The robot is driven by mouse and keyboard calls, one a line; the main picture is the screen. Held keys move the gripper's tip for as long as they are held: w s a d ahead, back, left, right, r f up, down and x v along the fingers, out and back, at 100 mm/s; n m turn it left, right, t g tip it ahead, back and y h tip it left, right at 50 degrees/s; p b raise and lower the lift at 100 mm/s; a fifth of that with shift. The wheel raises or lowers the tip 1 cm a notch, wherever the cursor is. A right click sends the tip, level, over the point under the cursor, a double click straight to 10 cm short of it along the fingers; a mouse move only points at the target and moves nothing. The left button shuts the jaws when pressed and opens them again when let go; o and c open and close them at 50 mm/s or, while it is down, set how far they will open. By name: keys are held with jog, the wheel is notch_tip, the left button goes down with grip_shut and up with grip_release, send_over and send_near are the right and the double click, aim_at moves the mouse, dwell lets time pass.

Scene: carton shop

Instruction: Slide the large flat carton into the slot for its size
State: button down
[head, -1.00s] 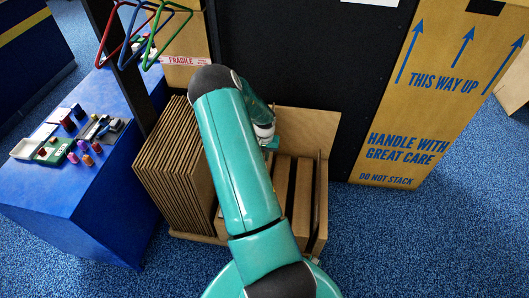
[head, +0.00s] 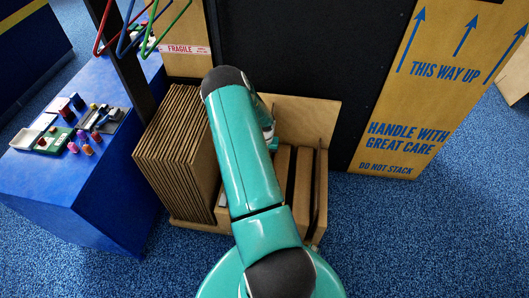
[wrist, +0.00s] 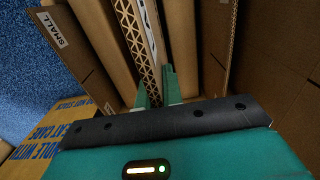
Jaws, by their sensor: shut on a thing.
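My gripper (wrist: 154,92) is shut on a flat carton (wrist: 138,42), whose corrugated edge runs between the two teal fingers in the wrist view. The carton stands on edge between wooden dividers of a slotted rack; how deep it sits is hidden. In the head view my arm covers most of the gripper and the carton. The wooden rack (head: 304,120) has upright dividers and a taller back panel there. In the wrist view a label reading SMALL (wrist: 53,30) is on the rack at the upper left. No other size label is readable.
Several flat cartons (head: 178,150) stand packed upright left of my arm. A blue table (head: 75,195) with small parts is at the left, with coloured hangers (head: 150,22) above. A large printed carton (head: 420,100) stands at the right. Blue carpet (head: 430,235) is clear at the front right.

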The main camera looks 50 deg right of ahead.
notch_tip(320, 180, down, 8)
dwell(1.0)
jog(key=shift+f, duration=0.1)
jog(key=c, duration=1.5)
grip_release()
notch_tip(320, 180, up, 14)
jog(key=shift+f, duration=0.1)
